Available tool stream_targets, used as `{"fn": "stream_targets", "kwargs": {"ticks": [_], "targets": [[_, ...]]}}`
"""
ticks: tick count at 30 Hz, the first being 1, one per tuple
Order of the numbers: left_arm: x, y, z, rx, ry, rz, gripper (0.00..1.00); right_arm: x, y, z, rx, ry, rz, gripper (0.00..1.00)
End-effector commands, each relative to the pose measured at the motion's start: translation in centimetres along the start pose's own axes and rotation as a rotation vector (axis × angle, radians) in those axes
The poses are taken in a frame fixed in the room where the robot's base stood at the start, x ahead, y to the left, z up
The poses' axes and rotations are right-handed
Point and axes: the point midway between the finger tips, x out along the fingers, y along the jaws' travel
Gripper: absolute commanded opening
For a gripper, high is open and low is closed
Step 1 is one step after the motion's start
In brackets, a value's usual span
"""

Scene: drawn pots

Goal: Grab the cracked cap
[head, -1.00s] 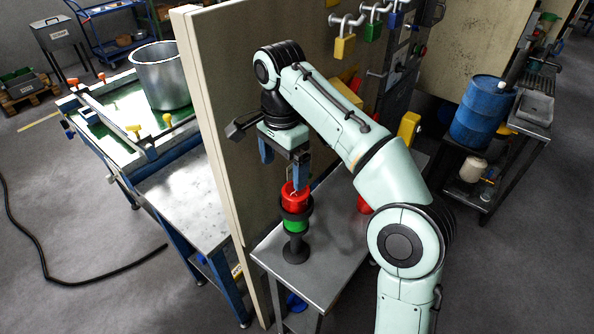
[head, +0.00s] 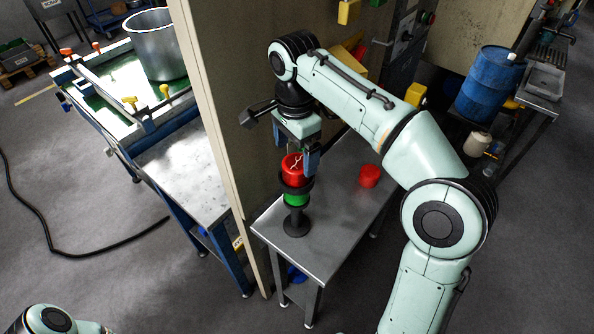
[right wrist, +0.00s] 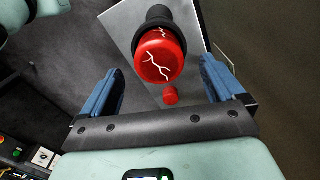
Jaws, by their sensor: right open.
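The cracked cap (head: 292,169) is red with pale jagged crack lines. It sits on top of a dark upright stand (head: 296,222) with a green band, on a small metal table. My right gripper (head: 296,150) is open and points down at the cap; one blue finger shows just right of it, the other is partly hidden. In the right wrist view, the cracked cap (right wrist: 160,55) lies in line with the gap between the open fingers (right wrist: 160,85), and I see no contact. My left gripper is out of view.
A plain red cap (head: 370,176) sits on the metal table (head: 335,215), right of the stand. A tall beige panel (head: 225,130) rises close behind and left of the gripper. A blue barrel (head: 489,85) stands at the right. The table front is clear.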

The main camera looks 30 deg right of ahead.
Motion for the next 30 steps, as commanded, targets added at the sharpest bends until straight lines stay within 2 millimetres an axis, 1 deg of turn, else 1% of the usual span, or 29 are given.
{"fn": "stream_targets", "kwargs": {"ticks": [3, 6, 9, 12, 17, 18, 20, 21, 23, 24, 30], "targets": [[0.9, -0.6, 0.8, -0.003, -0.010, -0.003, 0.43, 2.1, 0.4, -0.1, 0.001, 0.000, 0.007, 0.96], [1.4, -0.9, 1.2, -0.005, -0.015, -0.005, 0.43, 3.6, 0.6, -0.1, 0.001, 0.000, 0.006, 0.96], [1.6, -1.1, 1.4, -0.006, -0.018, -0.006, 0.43, 4.5, 0.5, -0.2, 0.001, 0.000, 0.004, 0.96], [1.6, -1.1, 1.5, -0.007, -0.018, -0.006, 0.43, 4.8, 0.5, -0.2, 0.001, 0.000, 0.002, 0.96], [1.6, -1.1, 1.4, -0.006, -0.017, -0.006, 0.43, 4.7, 0.4, -0.1, 0.001, 0.000, 0.000, 0.96], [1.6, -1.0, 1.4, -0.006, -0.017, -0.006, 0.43, 4.7, 0.4, -0.1, 0.001, 0.000, 0.000, 0.92], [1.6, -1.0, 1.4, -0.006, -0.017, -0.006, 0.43, 4.7, 0.4, -0.1, 0.001, 0.000, 0.000, 0.73], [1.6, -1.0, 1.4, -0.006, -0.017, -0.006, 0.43, 4.7, 0.4, -0.1, 0.001, 0.000, 0.000, 0.60], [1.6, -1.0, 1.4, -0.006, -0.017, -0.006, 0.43, 4.7, 0.4, -0.1, 0.001, 0.000, 0.000, 0.40], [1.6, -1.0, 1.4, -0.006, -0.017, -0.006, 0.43, 4.7, 0.4, -0.1, 0.001, 0.000, 0.000, 0.38], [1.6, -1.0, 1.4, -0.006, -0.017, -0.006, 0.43, 4.6, 0.4, -0.1, 0.001, 0.000, 0.000, 0.37]]}}
